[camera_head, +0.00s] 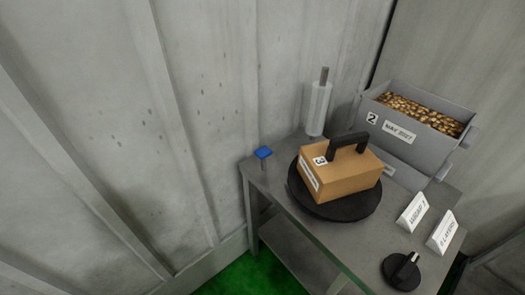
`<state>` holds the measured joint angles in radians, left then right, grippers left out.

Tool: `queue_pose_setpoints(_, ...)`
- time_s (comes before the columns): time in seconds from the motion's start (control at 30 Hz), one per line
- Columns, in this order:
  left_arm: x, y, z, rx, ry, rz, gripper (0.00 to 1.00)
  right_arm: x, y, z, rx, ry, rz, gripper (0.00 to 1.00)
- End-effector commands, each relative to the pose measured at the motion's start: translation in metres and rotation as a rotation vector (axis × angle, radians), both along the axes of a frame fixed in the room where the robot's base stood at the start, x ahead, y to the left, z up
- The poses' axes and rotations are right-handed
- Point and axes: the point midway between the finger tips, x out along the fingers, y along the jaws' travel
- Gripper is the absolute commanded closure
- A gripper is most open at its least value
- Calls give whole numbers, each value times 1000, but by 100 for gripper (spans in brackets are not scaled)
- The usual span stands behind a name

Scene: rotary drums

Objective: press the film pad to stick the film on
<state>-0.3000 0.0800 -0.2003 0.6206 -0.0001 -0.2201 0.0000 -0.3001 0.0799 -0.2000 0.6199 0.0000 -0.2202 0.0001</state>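A white film roll (317,108) stands upright on a grey rod at the back of the table. A brown box (350,187) with a black handle (346,142) on top and a label "3" rests on a round black turntable (338,213). I cannot make out any film on the box. Neither of my grippers is in view.
The metal table (345,238) has a lower shelf. A grey bin (428,150) marked "2", full of brownish pieces, stands at the back right. Two white signs (412,212) and a black rotary knob (401,271) are at the right. Grey panelled walls (110,110) stand behind and left.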

Motion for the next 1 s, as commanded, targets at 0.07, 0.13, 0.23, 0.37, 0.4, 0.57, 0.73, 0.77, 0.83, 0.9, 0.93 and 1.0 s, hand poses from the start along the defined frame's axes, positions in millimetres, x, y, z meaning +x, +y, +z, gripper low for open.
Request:
queue_pose_setpoints(0.07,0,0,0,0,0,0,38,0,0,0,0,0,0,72)
queue_pose_setpoints(0.13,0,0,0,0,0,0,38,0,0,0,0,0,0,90)
queue_pose_setpoints(0.23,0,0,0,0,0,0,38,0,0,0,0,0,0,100)
queue_pose_setpoints(0.37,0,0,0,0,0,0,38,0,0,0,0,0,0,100)
queue_pose_setpoints(0.4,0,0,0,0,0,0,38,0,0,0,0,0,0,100)
queue_pose_setpoints(0.57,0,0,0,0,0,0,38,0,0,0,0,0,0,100)
queue_pose_setpoints(0.73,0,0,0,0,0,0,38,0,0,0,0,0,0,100)
queue_pose_setpoints(0.77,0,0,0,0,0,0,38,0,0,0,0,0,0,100)
queue_pose_setpoints(0.83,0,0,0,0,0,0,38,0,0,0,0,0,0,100)
queue_pose_setpoints(0.9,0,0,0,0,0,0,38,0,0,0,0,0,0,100)
queue_pose_setpoints(0.93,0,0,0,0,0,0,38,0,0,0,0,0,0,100)
queue_pose_setpoints(1.0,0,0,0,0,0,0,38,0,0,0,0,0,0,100)
